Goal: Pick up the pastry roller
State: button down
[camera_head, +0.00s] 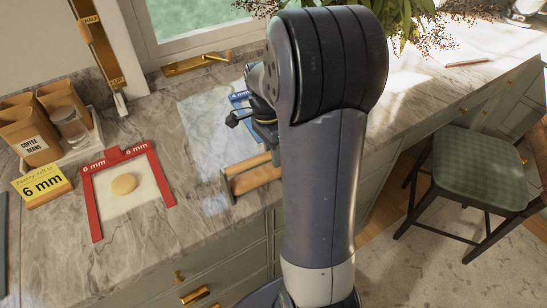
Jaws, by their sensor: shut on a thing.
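The pastry roller (255,179) is a wooden piece with parallel bars, near the front edge of the marble counter. My arm hides its right end. My gripper (266,140) is shut on it from above, with the fingertips partly hidden by the arm. I cannot tell whether the roller touches the counter. A red frame marked 6 mm (90,209) lies to the left, around a round piece of dough (123,184). A yellow card (43,186) reading 6 mm stands left of the frame.
A blue piece marked 4 mm (240,101) lies behind my gripper. Wooden containers (36,142) and a glass jar (70,126) stand at the back left. A leafy plant (411,22) is behind my arm. A green-seated chair (480,168) stands right. Counter between frame and roller is clear.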

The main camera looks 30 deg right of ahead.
jog(key=shift+r, duration=0.1)
notch_tip(320, 180, up, 10)
jog(key=shift+b, duration=0.3)
dwell(1.0)
